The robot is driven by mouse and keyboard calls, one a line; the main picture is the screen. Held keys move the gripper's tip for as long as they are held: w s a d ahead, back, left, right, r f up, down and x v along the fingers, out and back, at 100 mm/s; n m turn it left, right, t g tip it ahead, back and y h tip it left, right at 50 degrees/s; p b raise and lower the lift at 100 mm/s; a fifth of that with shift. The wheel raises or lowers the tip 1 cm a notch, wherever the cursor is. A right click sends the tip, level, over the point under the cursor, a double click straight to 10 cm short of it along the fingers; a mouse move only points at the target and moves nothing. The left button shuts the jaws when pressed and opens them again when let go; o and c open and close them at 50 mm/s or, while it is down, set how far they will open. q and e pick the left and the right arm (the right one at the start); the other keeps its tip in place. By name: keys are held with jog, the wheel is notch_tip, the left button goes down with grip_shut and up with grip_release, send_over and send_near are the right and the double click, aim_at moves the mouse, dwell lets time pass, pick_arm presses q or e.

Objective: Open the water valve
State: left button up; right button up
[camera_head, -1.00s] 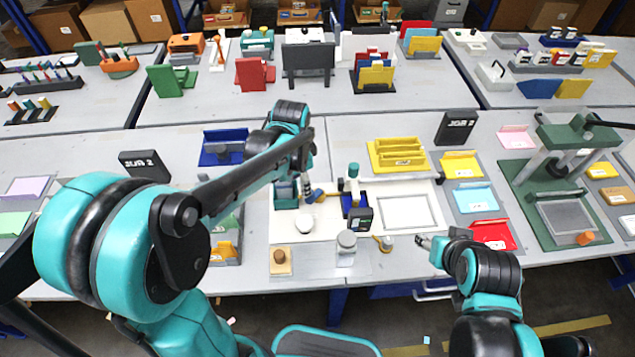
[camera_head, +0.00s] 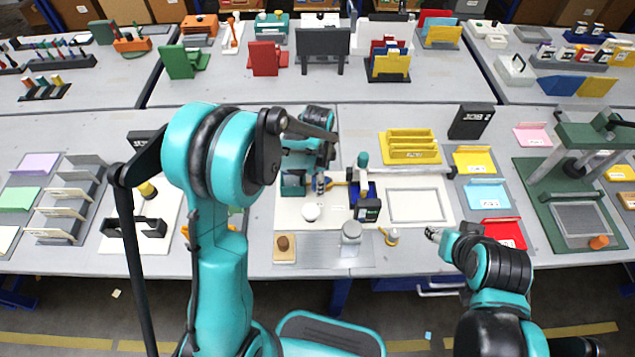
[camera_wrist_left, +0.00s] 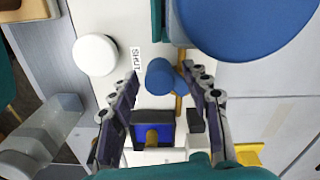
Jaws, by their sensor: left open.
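The valve has a blue knob (camera_wrist_left: 161,76) and an orange lever (camera_wrist_left: 179,103), beside a white "SHUT" label (camera_wrist_left: 137,59). In the head view the lever (camera_head: 338,184) points right. My left gripper (camera_wrist_left: 163,95) is open and empty, with its fingers on either side of the knob and lever. I cannot tell whether they touch. In the head view my left gripper (camera_head: 320,182) reaches down over the valve, and my arm hides part of it. My right gripper (camera_head: 433,234) is low at the table's front edge, apart from the valve; its jaws are too small to read.
A white round object (camera_head: 310,212), a clear jar (camera_head: 350,232) and a black box with a screen (camera_head: 367,210) stand close around the valve. A large blue disc (camera_wrist_left: 240,30) looms beside the left gripper. A teal block (camera_head: 293,184) stands left of the valve.

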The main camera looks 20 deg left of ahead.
pick_arm(q)
grip_shut()
jog(key=shift+s+d+n, duration=0.1)
jog(key=shift+n, duration=0.2)
jog(key=n, duration=0.2)
jog(key=d+n, duration=0.1)
jog(key=shift+s+d+n+b, duration=0.15)
jog(key=shift+n+b, duration=0.15)
jog(key=shift+n, duration=0.1)
jog(key=n, duration=0.1)
jog(key=d+n, duration=0.1)
jog(key=n, duration=0.2)
jog(key=shift+d, duration=0.3)
jog(key=n, duration=0.1)
jog(key=d+n, duration=0.1)
jog(key=n, duration=0.1)
jog(key=w+n, duration=0.1)
jog(key=n, duration=0.1)
jog(key=shift+d+b, duration=0.25)
jog(key=shift+b, duration=0.05)
jog(key=shift+w+d+n, duration=0.15)
jog(key=shift+w+n, duration=0.05)
jog(key=shift+n, duration=0.55)
jog(key=shift+w+d+n, duration=0.2)
jog(key=shift+w+n, duration=0.05)
jog(key=shift+n, duration=0.55)
jog(key=shift+w+d+n, duration=0.15)
jog(key=shift+w+n, duration=0.05)
jog(key=shift+n, duration=0.55)
